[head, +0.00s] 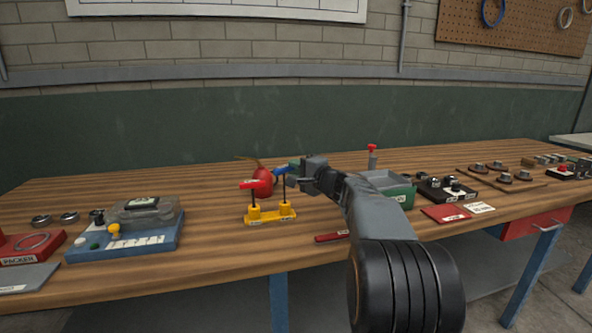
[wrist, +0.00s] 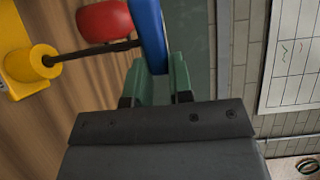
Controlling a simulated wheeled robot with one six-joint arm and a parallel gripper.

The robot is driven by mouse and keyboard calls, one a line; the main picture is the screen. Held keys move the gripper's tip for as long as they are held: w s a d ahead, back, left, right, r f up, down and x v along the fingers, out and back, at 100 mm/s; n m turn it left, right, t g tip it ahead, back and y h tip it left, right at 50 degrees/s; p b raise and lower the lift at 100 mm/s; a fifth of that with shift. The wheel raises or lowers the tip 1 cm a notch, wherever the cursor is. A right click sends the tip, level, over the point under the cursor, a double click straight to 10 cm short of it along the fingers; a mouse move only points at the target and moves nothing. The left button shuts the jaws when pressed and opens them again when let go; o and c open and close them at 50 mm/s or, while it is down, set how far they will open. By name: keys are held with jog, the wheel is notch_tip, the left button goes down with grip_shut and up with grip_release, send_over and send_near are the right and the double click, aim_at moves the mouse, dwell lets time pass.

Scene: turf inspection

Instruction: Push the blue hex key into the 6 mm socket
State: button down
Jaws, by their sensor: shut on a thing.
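The blue hex key (head: 281,170) has a blue handle on a dark shaft and stands over the right socket of the yellow block (head: 270,215). In the wrist view the blue handle (wrist: 150,38) sits between the green fingertips of my gripper (wrist: 160,72), which is shut on it. The dark shaft runs to the round yellow socket (wrist: 44,61) and its tip meets the opening; how deep it sits I cannot tell. My gripper also shows in the head view (head: 291,176). A red-handled hex key (head: 248,184) stands in the left socket. The block's labels are too small to read.
A red rounded object (head: 263,181) stands just behind the block. A blue-grey device (head: 125,240) lies to the left. A green-grey tray (head: 388,186) and a red-topped post (head: 372,157) are to the right. Bare wood surrounds the block's front.

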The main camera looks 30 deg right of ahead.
jog(key=shift+f+b, duration=1.7)
jog(key=shift+b, duration=0.2)
jog(key=c, duration=0.9)
grip_release()
jog(key=shift+c, duration=0.2)
jog(key=v, duration=1.3)
jog(key=shift+s+d+p, duration=0.2)
jog(key=shift+s+p, duration=0.15)
